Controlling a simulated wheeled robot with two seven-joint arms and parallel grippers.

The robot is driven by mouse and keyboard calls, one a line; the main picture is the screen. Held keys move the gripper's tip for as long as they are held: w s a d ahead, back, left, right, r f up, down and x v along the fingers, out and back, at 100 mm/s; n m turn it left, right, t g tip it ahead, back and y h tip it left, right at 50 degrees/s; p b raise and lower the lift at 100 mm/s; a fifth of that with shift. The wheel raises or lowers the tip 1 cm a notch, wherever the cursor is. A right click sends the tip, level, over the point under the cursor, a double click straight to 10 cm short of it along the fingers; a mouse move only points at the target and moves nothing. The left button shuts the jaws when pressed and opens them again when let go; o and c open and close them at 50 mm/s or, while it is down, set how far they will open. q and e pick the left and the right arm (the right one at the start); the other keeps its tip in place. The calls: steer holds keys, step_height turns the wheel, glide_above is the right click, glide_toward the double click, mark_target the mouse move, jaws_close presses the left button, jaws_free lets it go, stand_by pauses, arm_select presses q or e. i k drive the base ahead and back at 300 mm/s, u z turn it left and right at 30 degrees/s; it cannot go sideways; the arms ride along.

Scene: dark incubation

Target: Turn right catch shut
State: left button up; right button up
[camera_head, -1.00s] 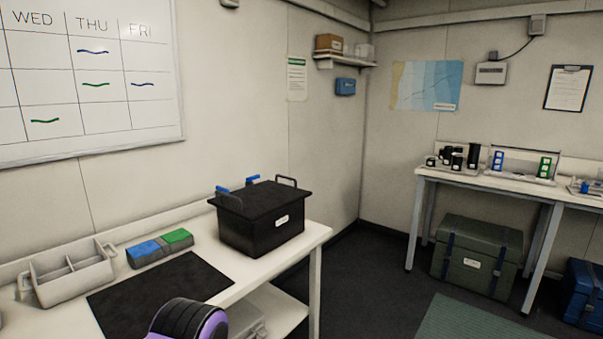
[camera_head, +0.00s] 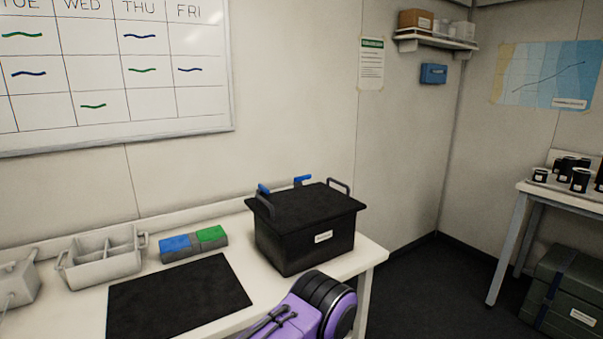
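A black lidded box (camera_head: 304,240) stands on the right end of the white table. Its lid (camera_head: 308,208) sits on top and looks closed. Two blue catches show along the lid's back edge: the left catch (camera_head: 263,189) by the left handle, and the right catch (camera_head: 302,180) further right, its blue lever sticking up above the lid. How they meet the box is hidden behind the lid. A purple and black arm part of mine is at the bottom, in front of the box. Neither gripper is in view.
A dark mat (camera_head: 180,299) lies on the table (camera_head: 372,256) left of the box. Behind it are a grey block with blue and green tops (camera_head: 194,244) and a light divided caddy (camera_head: 102,262). Floor is open to the right, before a second table (camera_head: 560,196) and green trunk (camera_head: 565,290).

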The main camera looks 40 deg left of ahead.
mark_target(303, 178)
steer(key=u, duration=0.7)
steer(key=i, duration=0.7)
steer(key=u, duration=1.95)
steer(key=k, duration=0.65)
steer(key=z, duration=0.1)
